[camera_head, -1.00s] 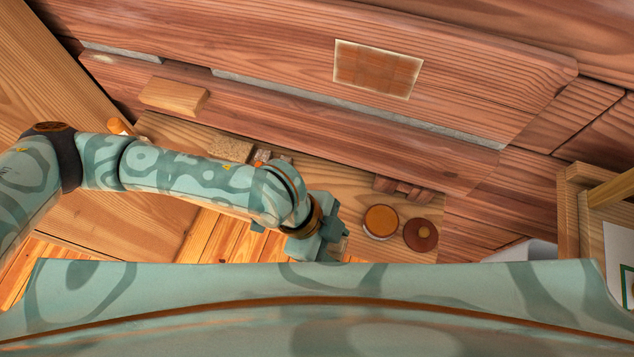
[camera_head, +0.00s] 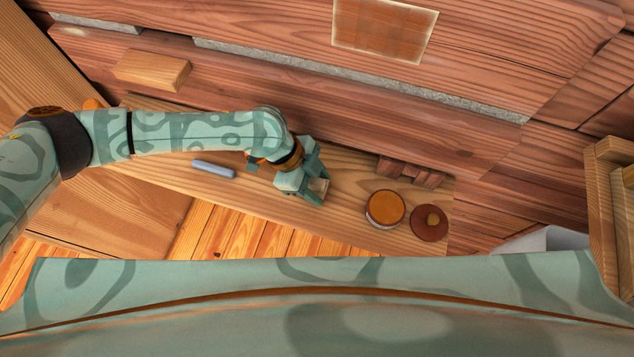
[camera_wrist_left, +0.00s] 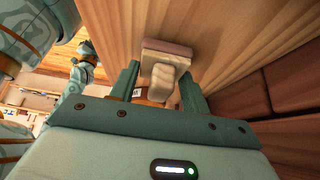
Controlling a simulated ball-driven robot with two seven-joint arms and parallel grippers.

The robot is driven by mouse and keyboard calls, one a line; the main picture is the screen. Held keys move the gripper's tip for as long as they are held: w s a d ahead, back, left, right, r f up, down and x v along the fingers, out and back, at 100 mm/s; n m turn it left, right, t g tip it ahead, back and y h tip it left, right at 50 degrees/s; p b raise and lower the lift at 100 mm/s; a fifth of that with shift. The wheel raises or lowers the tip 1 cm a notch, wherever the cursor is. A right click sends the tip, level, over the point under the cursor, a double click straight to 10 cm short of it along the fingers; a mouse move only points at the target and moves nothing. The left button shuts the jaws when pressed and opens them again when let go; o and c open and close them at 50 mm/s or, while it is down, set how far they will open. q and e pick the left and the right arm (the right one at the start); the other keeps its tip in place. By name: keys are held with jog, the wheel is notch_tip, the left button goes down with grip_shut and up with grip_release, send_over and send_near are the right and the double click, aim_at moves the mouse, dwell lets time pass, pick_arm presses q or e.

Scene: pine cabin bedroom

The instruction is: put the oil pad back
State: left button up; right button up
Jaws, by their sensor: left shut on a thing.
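My left gripper (camera_head: 318,190) is over the wooden bench top (camera_head: 345,232), left of a round tin. In the left wrist view its two fingers (camera_wrist_left: 160,88) are shut on a small pale, cream-coloured pad with a brownish flat block at its far end (camera_wrist_left: 167,50). The round tin with an amber-brown top (camera_head: 385,207) stands to the right.
A round brown lid-like disc with a knob (camera_head: 429,223) lies right of the tin. A small dark wooden rack (camera_head: 412,171) stands behind them. A blue-grey bar (camera_head: 213,168) lies left of my gripper. A wooden block (camera_head: 152,70) sits at the back left. Bench between gripper and tin is clear.

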pick_arm(q)
jog(key=shift+f, duration=0.4)
jog(key=shift+r, duration=0.1)
jog(key=o, duration=0.9)
jog(key=shift+a+r, duration=0.15)
jog(key=shift+r, duration=0.15)
jog(key=p+v, duration=0.2)
jog(key=v, duration=0.9)
jog(key=shift+w+a+r+p, duration=0.1)
jog(key=shift+r+p, duration=0.1)
jog(key=shift+p, duration=0.15)
